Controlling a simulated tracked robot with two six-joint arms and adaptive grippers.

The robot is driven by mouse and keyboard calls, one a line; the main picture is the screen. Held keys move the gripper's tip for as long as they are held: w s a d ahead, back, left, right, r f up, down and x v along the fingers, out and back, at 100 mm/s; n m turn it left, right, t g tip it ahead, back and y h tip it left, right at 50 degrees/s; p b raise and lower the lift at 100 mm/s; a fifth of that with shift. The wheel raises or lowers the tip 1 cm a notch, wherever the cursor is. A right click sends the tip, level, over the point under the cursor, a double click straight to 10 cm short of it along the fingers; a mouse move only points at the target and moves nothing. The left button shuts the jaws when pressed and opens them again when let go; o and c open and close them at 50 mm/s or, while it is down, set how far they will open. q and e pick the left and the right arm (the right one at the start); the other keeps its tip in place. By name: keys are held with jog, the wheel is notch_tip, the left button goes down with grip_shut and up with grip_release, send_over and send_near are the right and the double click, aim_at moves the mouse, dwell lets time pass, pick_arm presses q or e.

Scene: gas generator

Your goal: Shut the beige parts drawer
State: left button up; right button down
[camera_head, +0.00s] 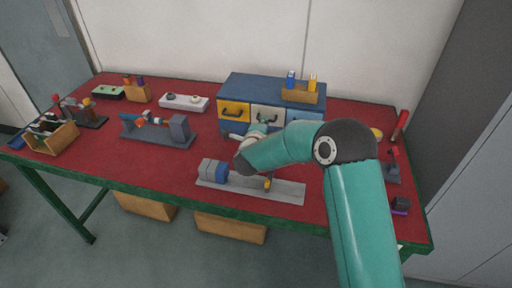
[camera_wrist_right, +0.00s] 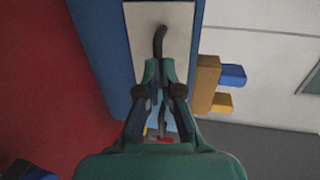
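The blue parts cabinet (camera_head: 270,87) stands at the back of the red table. The beige parts drawer (camera_head: 285,116) is in its front, right of the yellow drawer (camera_head: 232,104). It has a dark curved handle (camera_wrist_right: 160,36). How far the beige drawer stands out is hard to tell. My right gripper (camera_wrist_right: 161,66) is in front of the beige drawer front (camera_wrist_right: 178,20), which fills the upper middle of the right wrist view. Its fingertips are close together at the handle's end; contact is unclear. In the head view my wrist hides part of the drawer. My left gripper is not in view.
A wooden box (camera_head: 300,97) with blue and yellow items stands on the cabinet top. A grey fixture (camera_head: 285,188) with a blue block lies in front of the cabinet. A grey vise-like device (camera_head: 158,134) stands to the left. Bare red tabletop lies between them.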

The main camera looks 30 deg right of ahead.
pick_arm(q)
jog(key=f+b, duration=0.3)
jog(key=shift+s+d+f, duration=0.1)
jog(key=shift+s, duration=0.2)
pick_arm(e)
jog(key=v, duration=1.4)
jog(key=shift+f, duration=0.2)
